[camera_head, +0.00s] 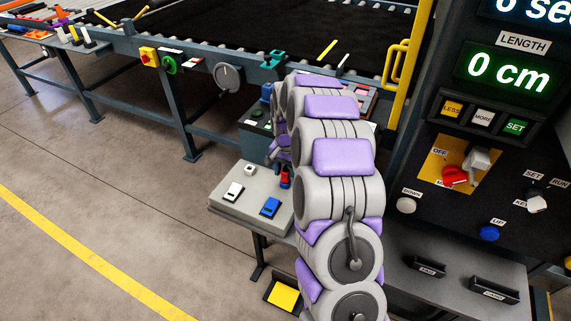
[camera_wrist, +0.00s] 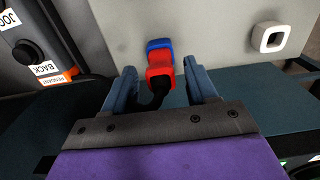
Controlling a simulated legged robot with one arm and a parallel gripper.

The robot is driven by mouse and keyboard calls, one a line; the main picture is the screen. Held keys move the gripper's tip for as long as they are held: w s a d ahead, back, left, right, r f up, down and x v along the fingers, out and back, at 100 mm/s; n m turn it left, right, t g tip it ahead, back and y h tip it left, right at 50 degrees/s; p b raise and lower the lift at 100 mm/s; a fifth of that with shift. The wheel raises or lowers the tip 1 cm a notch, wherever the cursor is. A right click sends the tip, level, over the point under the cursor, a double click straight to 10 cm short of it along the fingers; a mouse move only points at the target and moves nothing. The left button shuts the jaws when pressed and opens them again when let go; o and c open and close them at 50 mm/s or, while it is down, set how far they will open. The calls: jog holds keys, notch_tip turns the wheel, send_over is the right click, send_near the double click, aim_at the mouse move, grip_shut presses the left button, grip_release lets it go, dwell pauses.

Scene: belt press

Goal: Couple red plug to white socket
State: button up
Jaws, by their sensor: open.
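In the wrist view a red plug (camera_wrist: 160,62) with a black cable sits at a blue socket (camera_wrist: 158,44) on a pale grey panel, and appears seated in it. My gripper (camera_wrist: 160,73) is open, one finger on each side of the plug, with visible gaps. The white socket (camera_wrist: 271,38) is a square ring with a dark opening, to the right on the same panel, and looks empty. In the head view the red plug (camera_head: 285,181) is partly hidden by my arm, and the white socket (camera_head: 250,170) lies left of it.
The belt frame (camera_head: 185,58) stands behind. A control console (camera_head: 465,220) is close on the right. Open floor (camera_head: 120,190) lies left.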

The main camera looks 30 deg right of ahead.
jog(key=shift+f, duration=0.5)
jog(key=shift+a, duration=0.35)
jog(key=shift+d, duration=0.25)
jog(key=c, duration=0.7)
jog(key=shift+a+r, duration=0.1)
jog(key=shift+a, duration=0.05)
grip_shut()
